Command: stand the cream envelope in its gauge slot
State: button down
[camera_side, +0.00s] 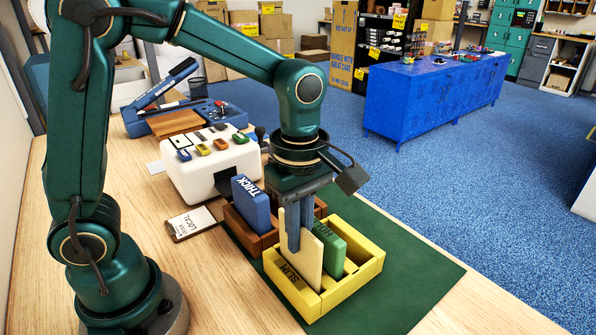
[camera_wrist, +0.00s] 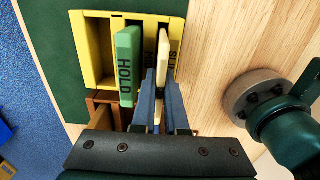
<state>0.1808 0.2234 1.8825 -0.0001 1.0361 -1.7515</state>
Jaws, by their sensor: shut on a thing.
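The cream envelope (camera_side: 309,262) is a thin upright slab held between the fingers of my gripper (camera_side: 293,246). Its lower part is at the yellow gauge box (camera_side: 358,281), on the side nearest my base, and the near wall hides its bottom edge. I cannot tell whether it touches the slot floor. In the wrist view the cream envelope (camera_wrist: 162,55) shows nearly edge-on between my fingertips (camera_wrist: 160,85). A green envelope marked HOLD (camera_side: 331,247) stands beside it in the yellow box, apart from it. It also shows in the wrist view (camera_wrist: 128,62).
A brown box (camera_side: 243,233) holding a blue envelope marked THICK (camera_side: 252,203) adjoins the yellow box. A white machine with coloured buttons (camera_side: 214,173) and a LOCAL card (camera_side: 191,222) are behind. The green mat (camera_side: 415,262) is clear to the right.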

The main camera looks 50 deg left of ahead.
jog(key=shift+f, duration=0.9)
jog(key=c, duration=0.9)
grip_release()
jog(key=shift+o, duration=0.2)
jog(key=shift+r, duration=3)
jog(key=shift+r, duration=0.1)
